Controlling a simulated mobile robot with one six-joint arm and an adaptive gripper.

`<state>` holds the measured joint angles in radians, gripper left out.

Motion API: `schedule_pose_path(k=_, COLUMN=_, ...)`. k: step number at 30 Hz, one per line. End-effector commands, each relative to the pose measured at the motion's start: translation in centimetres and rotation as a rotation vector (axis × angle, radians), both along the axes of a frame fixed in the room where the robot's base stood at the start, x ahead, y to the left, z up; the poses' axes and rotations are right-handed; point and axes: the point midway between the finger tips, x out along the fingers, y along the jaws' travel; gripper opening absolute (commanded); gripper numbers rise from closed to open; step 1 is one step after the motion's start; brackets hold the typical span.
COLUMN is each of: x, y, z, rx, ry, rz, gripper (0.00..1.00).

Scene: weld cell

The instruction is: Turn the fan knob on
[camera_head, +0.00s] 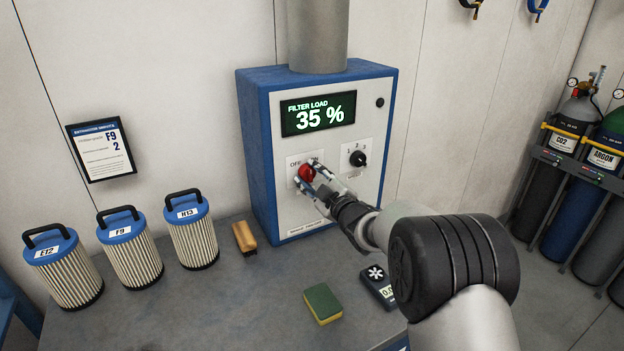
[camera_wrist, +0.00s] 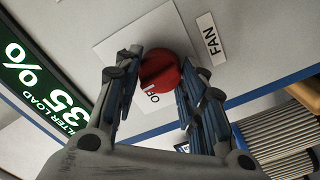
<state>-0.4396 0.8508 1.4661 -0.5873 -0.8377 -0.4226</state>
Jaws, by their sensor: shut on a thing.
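The red fan knob (camera_head: 306,172) sits on a pale plate on the front of the blue-and-white filter unit (camera_head: 259,150). My gripper (camera_head: 311,177) is at the knob, with one finger on either side, shut on it. In the wrist view the red knob (camera_wrist: 158,71) shows between the two fingers of my gripper (camera_wrist: 160,80). An OFF mark is beside the knob and a FAN label (camera_wrist: 211,39) is near it. The fingers hide part of the plate, and I cannot tell exactly which way the knob points. The display (camera_head: 318,115) reads FILTER LOAD 35 %.
A black selector knob (camera_head: 357,159) is just right of the red knob. Several filter cartridges (camera_head: 128,245), a wooden-backed brush (camera_head: 244,238), a sponge (camera_head: 323,303) and a handheld meter (camera_head: 378,284) are on the grey bench (camera_head: 222,305). Gas cylinders stand at the right.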

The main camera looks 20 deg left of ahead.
Motion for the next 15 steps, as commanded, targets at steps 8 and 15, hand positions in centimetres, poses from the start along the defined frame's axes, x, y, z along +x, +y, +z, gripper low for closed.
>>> schedule_pose_path(k=8, x=-0.01, y=0.01, z=0.08, rx=0.171, ry=0.2, rz=0.0, gripper=0.14)
schedule_pose_path(k=15, x=0.0, y=0.01, z=0.16, rx=0.316, ry=0.369, rz=0.001, gripper=0.14)
